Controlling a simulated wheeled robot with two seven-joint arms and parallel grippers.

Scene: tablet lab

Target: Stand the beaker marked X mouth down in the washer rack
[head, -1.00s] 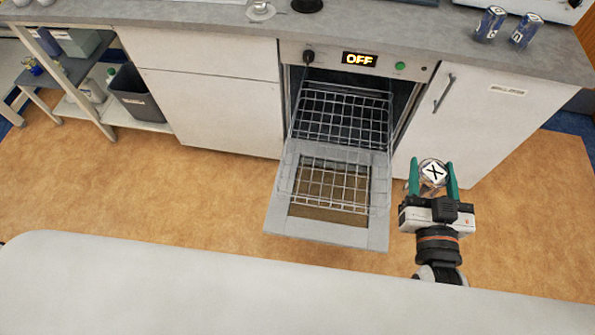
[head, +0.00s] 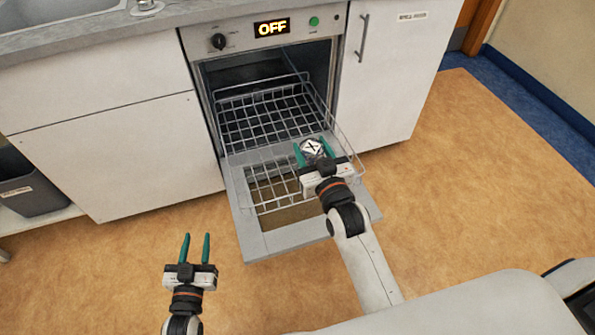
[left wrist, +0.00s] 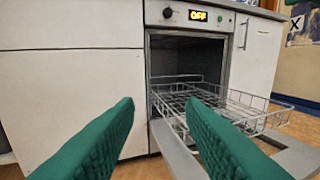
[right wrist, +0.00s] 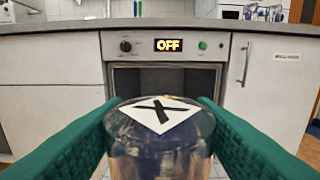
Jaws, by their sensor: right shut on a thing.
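The clear beaker marked X (head: 311,149) is held by my right gripper (head: 313,146), shut around its sides. Its flat face with the black X on a white label points up; the mouth is hidden below. In the right wrist view the beaker (right wrist: 160,135) sits between the green fingers. In the head view it overlaps the right part of the wire washer rack (head: 228,154); its height above the wires is unclear. The rack is pulled out over the lowered washer door (head: 300,239) and looks empty. My left gripper (head: 196,237) is open and empty, left of the door.
The washer panel (head: 235,37) reads OFF. White cabinets (head: 115,140) flank the washer, with a counter above. A grey bin (head: 32,194) stands at the left. A white surface (head: 480,308) lies close at the lower right. The floor around the door is clear.

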